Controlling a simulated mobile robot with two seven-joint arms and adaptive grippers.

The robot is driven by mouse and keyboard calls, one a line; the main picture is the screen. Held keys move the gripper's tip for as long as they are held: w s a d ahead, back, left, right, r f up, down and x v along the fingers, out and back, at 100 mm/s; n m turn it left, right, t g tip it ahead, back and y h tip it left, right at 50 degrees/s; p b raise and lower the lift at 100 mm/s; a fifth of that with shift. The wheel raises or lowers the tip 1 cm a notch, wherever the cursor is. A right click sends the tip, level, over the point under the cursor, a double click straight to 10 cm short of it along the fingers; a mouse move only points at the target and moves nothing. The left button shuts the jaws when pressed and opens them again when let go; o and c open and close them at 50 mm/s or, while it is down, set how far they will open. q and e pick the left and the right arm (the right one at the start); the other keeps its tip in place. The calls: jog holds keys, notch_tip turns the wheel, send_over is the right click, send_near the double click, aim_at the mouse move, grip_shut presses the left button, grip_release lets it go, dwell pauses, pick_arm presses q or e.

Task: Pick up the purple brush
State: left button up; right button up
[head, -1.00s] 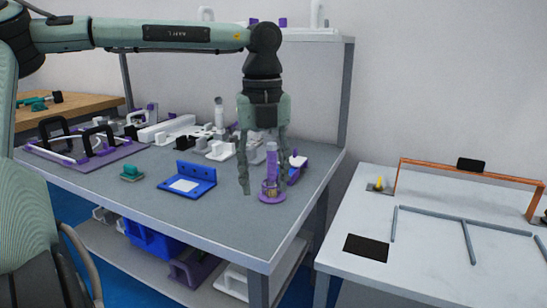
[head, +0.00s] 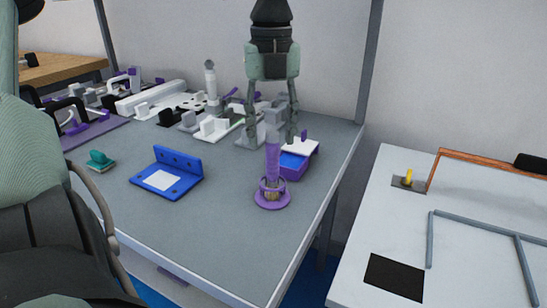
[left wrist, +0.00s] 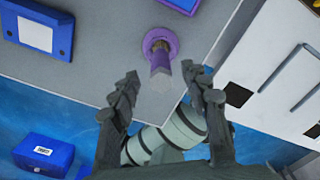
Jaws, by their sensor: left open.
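The purple brush (head: 272,160) stands upright in a round purple holder (head: 272,203) on the grey table, near its right edge. It also shows in the left wrist view (left wrist: 160,62), seen from above. My left gripper (head: 271,141) points down, open and empty, with its fingertips at about the height of the brush's top. In the left wrist view the fingertips (left wrist: 160,74) appear on either side of the brush's upper end, apart from it. My right gripper is not in view.
A blue and purple box (head: 296,165) stands just behind the brush on the right. A blue bracket (head: 168,178) lies to the left, with a small teal piece (head: 100,160). White fixtures (head: 218,128) crowd the back. The table's front middle is clear.

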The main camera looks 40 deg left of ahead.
aim_at(273, 163)
pick_arm(q)
notch_tip(273, 163, down, 7)
jog(key=shift+d+f+p, duration=0.15)
jog(key=shift+p, duration=0.25)
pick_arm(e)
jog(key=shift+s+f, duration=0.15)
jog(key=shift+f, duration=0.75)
pick_arm(q)
jog(key=shift+c, duration=0.2)
grip_shut()
